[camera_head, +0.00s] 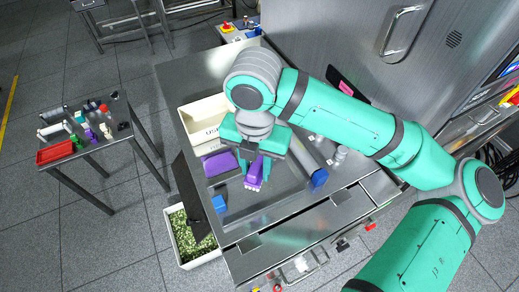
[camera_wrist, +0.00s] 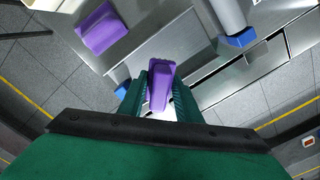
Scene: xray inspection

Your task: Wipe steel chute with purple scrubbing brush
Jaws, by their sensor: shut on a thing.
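My gripper (camera_head: 259,158) is shut on the purple scrubbing brush (camera_head: 254,180), which hangs below the fingers with its pale bristles downward. The wrist view shows the brush (camera_wrist: 160,82) between the two green fingers (camera_wrist: 158,100). The steel chute (camera_head: 285,205) is the shiny metal surface under the brush. I cannot tell whether the bristles touch it. The arm hides part of the chute behind the gripper.
A purple block (camera_head: 219,163) and a white bin (camera_head: 203,113) lie left of my gripper. A blue block (camera_head: 219,204) is near the left edge. A grey cylinder with a blue end (camera_head: 319,178) lies right. A side table (camera_head: 90,152) holds several small items.

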